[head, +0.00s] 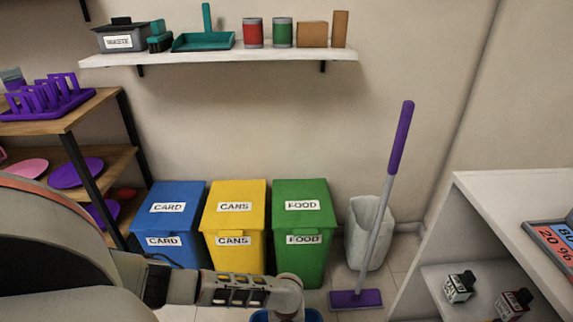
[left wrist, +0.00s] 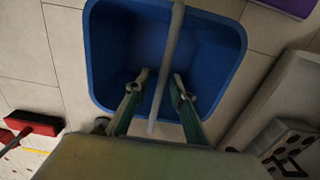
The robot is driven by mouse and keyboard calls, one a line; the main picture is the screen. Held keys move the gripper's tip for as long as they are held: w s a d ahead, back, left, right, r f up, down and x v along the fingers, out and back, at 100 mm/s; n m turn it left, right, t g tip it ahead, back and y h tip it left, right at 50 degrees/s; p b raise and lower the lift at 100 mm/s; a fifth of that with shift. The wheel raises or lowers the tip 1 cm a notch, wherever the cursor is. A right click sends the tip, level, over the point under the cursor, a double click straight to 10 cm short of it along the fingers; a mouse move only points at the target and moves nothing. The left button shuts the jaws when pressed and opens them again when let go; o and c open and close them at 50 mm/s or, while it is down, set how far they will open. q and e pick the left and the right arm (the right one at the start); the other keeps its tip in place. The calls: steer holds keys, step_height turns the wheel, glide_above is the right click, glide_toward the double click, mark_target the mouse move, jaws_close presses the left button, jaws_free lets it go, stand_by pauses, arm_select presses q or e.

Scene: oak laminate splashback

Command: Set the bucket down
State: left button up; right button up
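The blue bucket (left wrist: 118,40) fills much of the left wrist view, seen from above with its opening toward the camera and looking empty. Its grey handle (left wrist: 176,25) crosses over the opening. My left gripper (left wrist: 160,77) has one finger on each side of the handle, with visible gaps, so it looks open around it. In the head view only slivers of the bucket (head: 260,316) show at the bottom edge, under my left wrist. I cannot tell whether the bucket's base touches the floor. My right gripper is not in view.
Blue card (head: 165,252), yellow cans (head: 233,255) and green food (head: 305,262) bins stand along the wall. A white bin (head: 358,235) and purple mop (head: 357,299) are to their right. White shelving (head: 490,190) stands at right. A red brush (left wrist: 33,123) lies left of the bucket.

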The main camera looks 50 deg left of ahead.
arm_select(q)
steer(key=shift+r, duration=0.25)
steer(key=r+p, duration=0.1)
steer(key=r, duration=0.1)
steer(key=r+p, duration=0.1)
steer(key=r, duration=0.1)
steer(key=w+r+p, duration=0.1)
steer(key=r, duration=0.1)
steer(key=shift+r, duration=0.2)
steer(key=r+p, duration=0.1)
steer(key=r, duration=0.1)
steer(key=s+r+p, duration=0.1)
steer(key=r, duration=0.2)
steer(key=shift+r, duration=0.2)
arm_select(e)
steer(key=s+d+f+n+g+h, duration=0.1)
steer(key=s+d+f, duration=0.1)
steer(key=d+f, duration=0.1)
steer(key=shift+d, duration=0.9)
arm_select(q)
steer(key=shift+r, duration=0.1)
